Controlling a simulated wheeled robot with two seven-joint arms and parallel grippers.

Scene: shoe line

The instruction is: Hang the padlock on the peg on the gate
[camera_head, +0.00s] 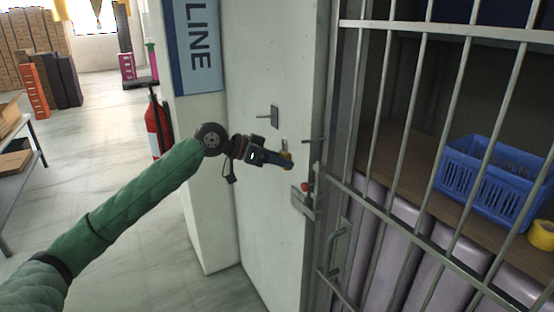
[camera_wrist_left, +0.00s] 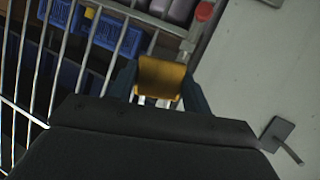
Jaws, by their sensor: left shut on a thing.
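The padlock (camera_head: 287,155) has a brass-yellow body, with its small shackle upright above it in the head view. My left gripper (camera_head: 288,160) is shut on the padlock body and holds it in the air in front of the pale wall. In the left wrist view the yellow padlock (camera_wrist_left: 162,76) sits between the two fingers (camera_wrist_left: 162,88). A thin metal peg (camera_head: 313,140) sticks out leftward near the edge of the barred gate (camera_head: 424,29). In the head picture the padlock is left of the peg and slightly lower, with a gap between them. My right gripper is not in view.
A latch with a red knob (camera_head: 306,187) is below the peg; the knob also shows in the left wrist view (camera_wrist_left: 204,11). A door handle (camera_head: 274,117) is on the pale wall. Behind the bars are a blue basket (camera_head: 490,180) and yellow tape (camera_head: 541,235). A fire extinguisher (camera_head: 158,128) stands left.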

